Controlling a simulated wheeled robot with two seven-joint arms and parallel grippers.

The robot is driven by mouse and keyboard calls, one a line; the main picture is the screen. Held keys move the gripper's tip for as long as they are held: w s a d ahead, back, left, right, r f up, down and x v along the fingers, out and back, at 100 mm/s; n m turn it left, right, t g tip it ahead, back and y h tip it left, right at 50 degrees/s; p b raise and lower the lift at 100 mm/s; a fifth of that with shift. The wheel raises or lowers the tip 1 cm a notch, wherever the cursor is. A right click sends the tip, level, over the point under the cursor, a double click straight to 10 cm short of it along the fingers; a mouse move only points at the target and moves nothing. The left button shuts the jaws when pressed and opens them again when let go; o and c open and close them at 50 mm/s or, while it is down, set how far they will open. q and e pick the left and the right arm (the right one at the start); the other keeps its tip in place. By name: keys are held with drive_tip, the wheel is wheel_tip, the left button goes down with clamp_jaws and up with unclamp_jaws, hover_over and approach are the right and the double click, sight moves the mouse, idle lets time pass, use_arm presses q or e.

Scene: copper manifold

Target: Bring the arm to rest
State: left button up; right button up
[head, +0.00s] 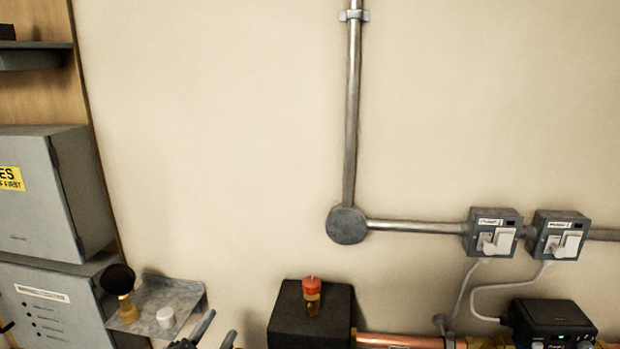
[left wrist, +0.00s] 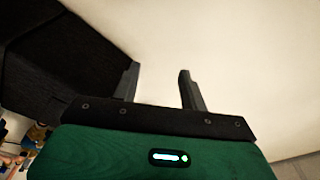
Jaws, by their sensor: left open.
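My left gripper (head: 215,332) shows at the bottom edge of the head view, below the small metal shelf. Its two dark fingers are apart, with nothing between them. In the left wrist view the left gripper (left wrist: 158,88) also has its fingers apart and empty, against a pale surface. Most of my left arm lies below the head view's edge. My right gripper is not in view.
A grey shelf (head: 193,290) holds a brass part with a black knob (head: 125,285) and a white cap (head: 165,317). A black block (head: 285,322) with a red-capped fitting (head: 311,290), a copper pipe (head: 400,341) and a black device (head: 552,318) stand to the right. Grey cabinets (head: 40,220) stand left.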

use_arm(q)
drive_tip(key=s+a+f+n+g+y, duration=0.2)
drive_tip(key=s+a+f+n+g, duration=0.15)
drive_tip(key=s+f, duration=0.4)
drive_tip(key=s+a+f+n+g+y, duration=0.25)
drive_tip(key=s+f+n+g, duration=0.2)
drive_tip(key=f, duration=0.55)
drive_tip(key=s+f+n+g, duration=0.2)
drive_tip(key=s+f+g, duration=0.2)
drive_tip(key=s, duration=0.3)
drive_tip(key=s+f+n+g, duration=0.2)
drive_tip(key=s+f+g, duration=0.1)
drive_tip(key=s, duration=0.5)
wheel_tip(320, 180, down, 33)
drive_tip(key=g, duration=0.2)
drive_tip(key=s+a+f+m+b, duration=0.1)
drive_tip(key=s+a+f, duration=0.2)
drive_tip(key=s+f, duration=1.6)
drive_tip(key=shift+a+g, duration=0.15)
drive_tip(key=shift+g, duration=0.25)
